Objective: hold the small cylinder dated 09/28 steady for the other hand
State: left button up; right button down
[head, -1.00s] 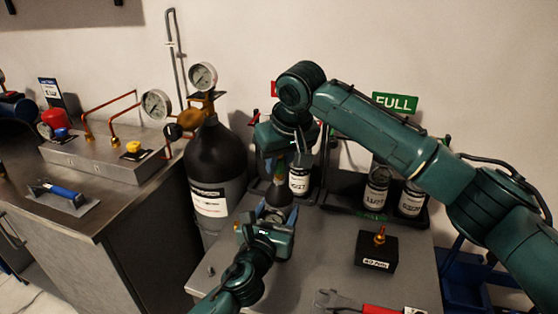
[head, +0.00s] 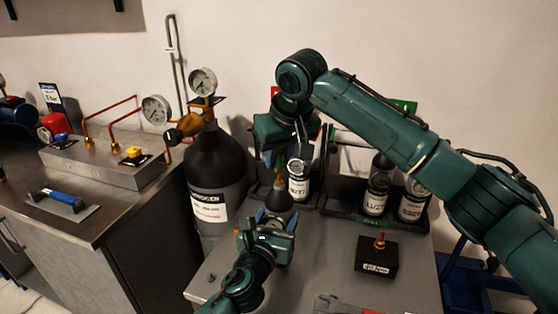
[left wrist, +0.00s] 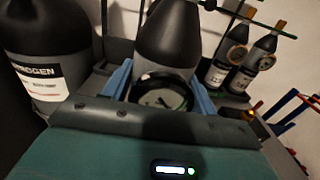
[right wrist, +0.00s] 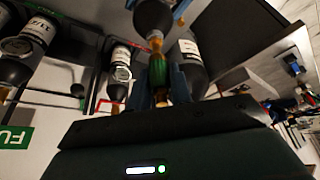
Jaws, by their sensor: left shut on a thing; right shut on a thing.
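My left gripper (head: 277,217) is shut around a small dark-shouldered cylinder (head: 279,199), held upright above the bench. In the left wrist view the cylinder (left wrist: 167,42) stands between blue fingers, with a round dark-rimmed gauge (left wrist: 160,93) on its near side. No date is readable on it. My right gripper (head: 281,166) is directly above, pointing down and shut on the green and brass fitting at the cylinder's top. The fitting shows between the fingers in the right wrist view (right wrist: 157,70), in line with the cylinder (right wrist: 152,14).
A large nitrogen cylinder (head: 215,165) with gauges stands left of my grippers. Small labelled cylinders (head: 299,188) (head: 376,190) (head: 412,202) stand in racks behind. A black block (head: 377,256) with a brass fitting sits to the right. A wrench (head: 335,304) lies at the front edge.

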pick_arm(q)
jog(key=shift+a+f, duration=0.1)
pick_arm(e)
jog(key=shift+r, duration=1.35)
pick_arm(q)
jog(key=o, duration=1.2)
jog(key=v, duration=1.2)
pick_arm(e)
notch_tip(320, 180, up, 8)
jog(key=p, duration=0.8)
pick_arm(q)
notch_tip(320, 180, up, 7)
jog(key=shift+r, duration=0.15)
